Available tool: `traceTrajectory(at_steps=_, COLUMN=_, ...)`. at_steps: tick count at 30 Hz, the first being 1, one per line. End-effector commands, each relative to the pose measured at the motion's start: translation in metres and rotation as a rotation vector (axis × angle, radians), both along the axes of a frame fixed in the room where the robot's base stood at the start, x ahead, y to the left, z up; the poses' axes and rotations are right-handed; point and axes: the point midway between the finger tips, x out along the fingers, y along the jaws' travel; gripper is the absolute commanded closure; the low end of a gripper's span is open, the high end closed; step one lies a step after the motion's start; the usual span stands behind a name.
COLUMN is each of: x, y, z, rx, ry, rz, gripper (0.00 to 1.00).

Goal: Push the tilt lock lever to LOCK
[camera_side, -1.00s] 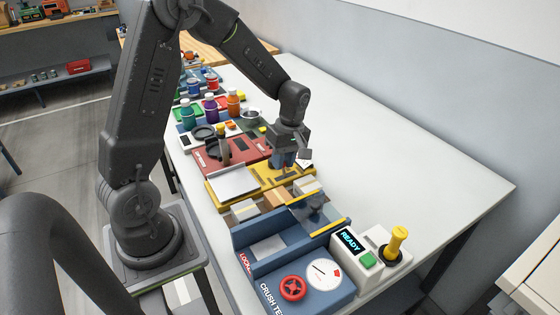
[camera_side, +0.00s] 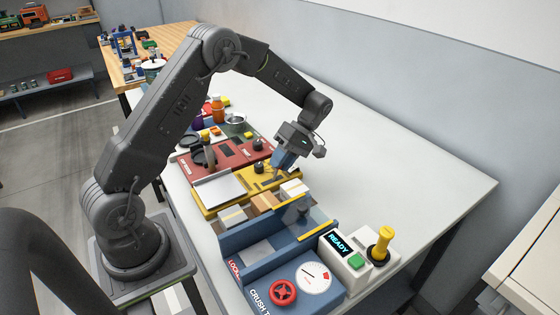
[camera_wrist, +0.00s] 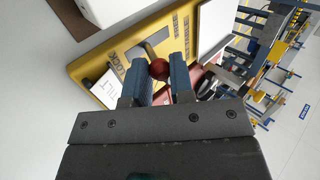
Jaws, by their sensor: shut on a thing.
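The yellow tilt table panel (camera_side: 212,204) lies mid-bench in the side view. The wrist view shows its yellow face (camera_wrist: 95,68) with LOCK lettering beside a dark slot and a white TILT label (camera_wrist: 110,86). The lever's dark red round knob (camera_wrist: 159,69) is between my blue fingertips. My gripper (camera_wrist: 159,80) is shut on this knob. In the side view my gripper (camera_side: 284,161) is tilted at the panel's far right side, and its fingers hide the lever.
A red panel (camera_side: 228,152) lies behind the yellow one. The white bench (camera_side: 400,170) is clear on the right.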

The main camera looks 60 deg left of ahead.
Motion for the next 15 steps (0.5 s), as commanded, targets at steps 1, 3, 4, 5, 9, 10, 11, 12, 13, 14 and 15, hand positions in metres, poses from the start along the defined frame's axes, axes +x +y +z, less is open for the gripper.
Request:
traceTrajectory(at_steps=1, x=0.0009, y=-0.0001, z=-0.0002, rx=0.0, ry=0.0, rz=0.0, gripper=1.0)
traceTrajectory(at_steps=3, x=0.0009, y=-0.0001, z=-0.0001, rx=0.0, ry=0.0, rz=0.0, gripper=1.0)
traceTrajectory(at_steps=4, x=0.0009, y=-0.0001, z=-0.0001, rx=0.0, ry=0.0, rz=0.0, gripper=1.0)
traceTrajectory(at_steps=5, x=0.0009, y=-0.0001, z=-0.0001, rx=0.0, ry=0.0, rz=0.0, gripper=1.0)
traceTrajectory(at_steps=9, x=0.001, y=-0.0001, z=-0.0002, rx=0.0, ry=-0.001, rz=0.0, gripper=1.0)
traceTrajectory(at_steps=10, x=0.0011, y=-0.0001, z=-0.0003, rx=0.0, ry=-0.002, rz=0.0, gripper=1.0)
traceTrajectory(at_steps=11, x=0.0011, y=-0.0001, z=-0.0003, rx=0.0, ry=-0.002, rz=0.0, gripper=0.77)
traceTrajectory(at_steps=12, x=0.0012, y=-0.0001, z=-0.0003, rx=0.0, ry=-0.002, rz=0.0, gripper=0.73)
traceTrajectory(at_steps=13, x=0.0012, y=-0.0001, z=-0.0003, rx=0.0, ry=-0.002, rz=0.0, gripper=0.71)
traceTrajectory(at_steps=14, x=0.001, y=-0.0001, z=-0.0004, rx=0.0, ry=-0.002, rz=0.0, gripper=0.68)
traceTrajectory(at_steps=15, x=0.0009, y=-0.0001, z=-0.0003, rx=0.0, ry=-0.002, rz=0.0, gripper=0.64)
